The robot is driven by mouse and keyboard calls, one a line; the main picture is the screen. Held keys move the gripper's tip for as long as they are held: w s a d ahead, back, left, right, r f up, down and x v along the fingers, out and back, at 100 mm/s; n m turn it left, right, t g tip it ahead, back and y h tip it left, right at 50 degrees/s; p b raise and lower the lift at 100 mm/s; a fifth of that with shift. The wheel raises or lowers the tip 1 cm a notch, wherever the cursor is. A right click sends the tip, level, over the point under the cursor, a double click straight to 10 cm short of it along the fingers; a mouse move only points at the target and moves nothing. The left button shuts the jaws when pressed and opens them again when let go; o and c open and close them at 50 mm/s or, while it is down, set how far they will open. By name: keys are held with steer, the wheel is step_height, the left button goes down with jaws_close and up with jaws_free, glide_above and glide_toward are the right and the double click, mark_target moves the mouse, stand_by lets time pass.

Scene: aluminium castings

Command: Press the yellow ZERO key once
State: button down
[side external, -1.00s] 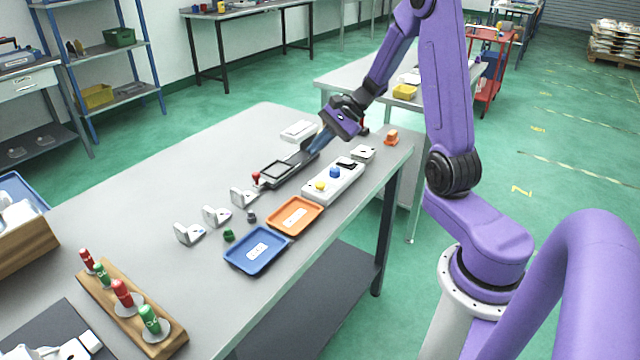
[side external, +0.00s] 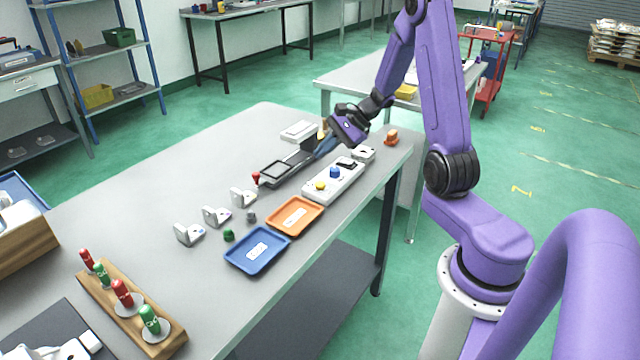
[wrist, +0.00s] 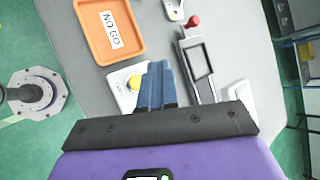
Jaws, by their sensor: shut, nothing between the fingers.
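The yellow key (side external: 320,186) is a round button at the near left end of a white key box (side external: 312,194). A blue button (side external: 334,172) and a dark part sit farther along the box. My gripper (side external: 320,154) is shut and empty. Its blue fingers slant down over the far part of the bench, between the key box and a dark fixture. In the wrist view the fingertips (wrist: 158,66) point up the picture. I see no contact with the key.
The dark long fixture (side external: 272,179) with a red knob (side external: 256,177) lies left of the key box. An orange tray (side external: 274,216), labelled NO GO in the wrist view, and a blue tray (side external: 235,258) are nearer. An orange block (side external: 391,138) stands at the far right edge.

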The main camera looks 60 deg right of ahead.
mark_target(324, 183)
steer(key=shift+f, duration=3.15)
steer(key=shift+f, duration=0.1)
steer(key=shift+f, duration=0.35)
steer(key=shift+f, duration=0.45)
steer(key=shift+r, duration=0.2)
stand_by(0.4)
steer(key=shift+r, duration=0.7)
steer(key=shift+r, duration=0.1)
steer(key=shift+r, duration=2.4)
